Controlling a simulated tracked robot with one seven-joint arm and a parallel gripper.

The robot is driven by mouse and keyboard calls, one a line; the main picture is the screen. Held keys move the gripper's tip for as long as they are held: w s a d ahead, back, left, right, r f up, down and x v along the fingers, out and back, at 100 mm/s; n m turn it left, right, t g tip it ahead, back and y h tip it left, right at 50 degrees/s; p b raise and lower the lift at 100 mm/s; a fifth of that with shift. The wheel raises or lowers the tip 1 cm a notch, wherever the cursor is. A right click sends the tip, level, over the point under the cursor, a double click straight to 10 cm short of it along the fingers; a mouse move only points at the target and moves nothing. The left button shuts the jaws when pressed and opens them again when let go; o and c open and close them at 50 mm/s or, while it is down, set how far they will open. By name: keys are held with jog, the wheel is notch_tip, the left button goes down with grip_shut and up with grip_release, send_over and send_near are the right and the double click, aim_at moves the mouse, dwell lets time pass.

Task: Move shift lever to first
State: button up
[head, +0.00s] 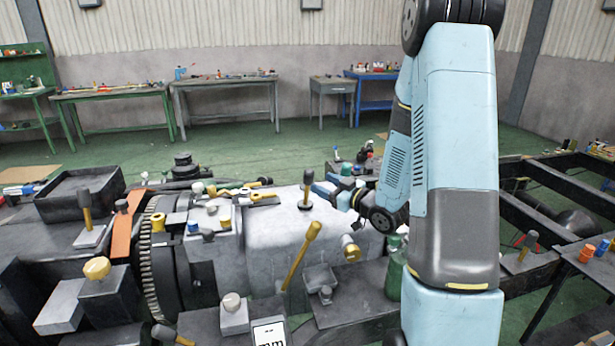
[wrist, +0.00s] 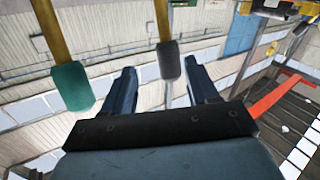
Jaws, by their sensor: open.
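A short upright lever (head: 307,189) with a dark knob and tan stem stands on the pale grey gearbox housing (head: 270,232). A longer yellow lever (head: 300,257) leans to the right in front of the housing. The frames do not label which is the shift lever. My gripper (head: 326,190) is just right of the short lever, its blue fingers pointing left towards it. In the wrist view my gripper (wrist: 162,85) is open. A dark grey-green knob on a yellow stem (wrist: 170,61) shows between the fingertips, with no visible grip on it. A similar teal knob (wrist: 71,88) is left of the fingers.
A toothed ring (head: 150,250) and blocks with knobs crowd the left. A green bottle (head: 396,275) stands beside my arm. A dark frame (head: 560,185) with cross-beams lies at right. Workbenches (head: 225,82) line the back wall; the green floor before them is open.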

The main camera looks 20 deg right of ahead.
aim_at(312, 181)
jog(key=x, duration=0.4)
jog(key=a+x, duration=0.1)
jog(key=x, duration=0.1)
jog(key=shift+s+a, duration=0.15)
jog(key=shift+x, duration=0.85)
